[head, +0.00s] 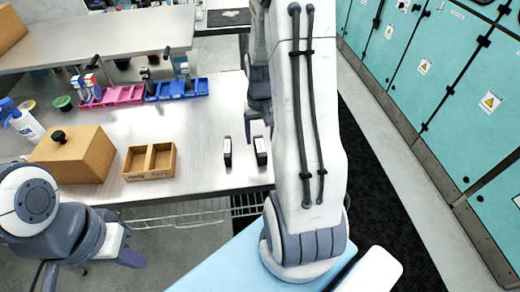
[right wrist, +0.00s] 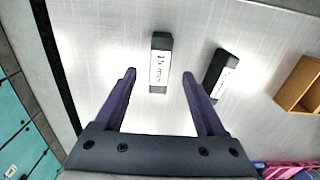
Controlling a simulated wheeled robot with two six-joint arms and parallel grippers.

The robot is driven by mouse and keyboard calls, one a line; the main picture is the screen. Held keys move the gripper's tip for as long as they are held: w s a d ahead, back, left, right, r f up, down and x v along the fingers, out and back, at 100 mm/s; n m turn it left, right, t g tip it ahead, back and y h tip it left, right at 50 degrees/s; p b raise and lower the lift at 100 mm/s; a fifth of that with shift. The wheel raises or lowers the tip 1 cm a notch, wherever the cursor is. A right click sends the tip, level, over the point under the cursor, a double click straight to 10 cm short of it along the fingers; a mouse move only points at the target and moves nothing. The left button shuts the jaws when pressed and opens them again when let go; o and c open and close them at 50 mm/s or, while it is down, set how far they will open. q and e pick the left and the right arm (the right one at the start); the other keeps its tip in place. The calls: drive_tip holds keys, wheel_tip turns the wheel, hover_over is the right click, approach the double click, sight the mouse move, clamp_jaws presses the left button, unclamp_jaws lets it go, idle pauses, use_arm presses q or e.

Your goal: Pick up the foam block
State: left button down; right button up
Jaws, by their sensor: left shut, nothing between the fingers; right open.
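Two small black blocks with white labels stand on the steel table in the head view, one on the right (head: 260,150) and one on the left (head: 227,152). Neither is clearly marked as foam, so I cannot tell which is the foam block. In the right wrist view, my right gripper (right wrist: 159,75) is open and empty. One labelled block (right wrist: 160,62) shows between and just beyond its fingertips, and the other (right wrist: 218,72) lies tilted to the right. My left gripper (head: 130,256) is shut and empty at the lower left, off the table's front edge.
An open two-compartment wooden box (head: 150,161) and a brown lidded box (head: 74,153) stand left of the blocks. Pink (head: 113,96) and blue (head: 176,89) racks stand behind, with a spray bottle (head: 27,125) at far left. The table between box and blocks is clear.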

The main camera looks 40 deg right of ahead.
sight(260, 145)
drive_tip(key=shift+w+d+f+p, duration=0.1)
drive_tip(key=shift+f+p, duration=0.25)
drive_tip(key=shift+f, duration=1)
drive_tip(key=shift+w+f+p, duration=0.1)
drive_tip(key=shift+f+p, duration=0.25)
drive_tip(key=shift+f, duration=1)
clamp_jaws()
drive_tip(key=shift+r, duration=0.1)
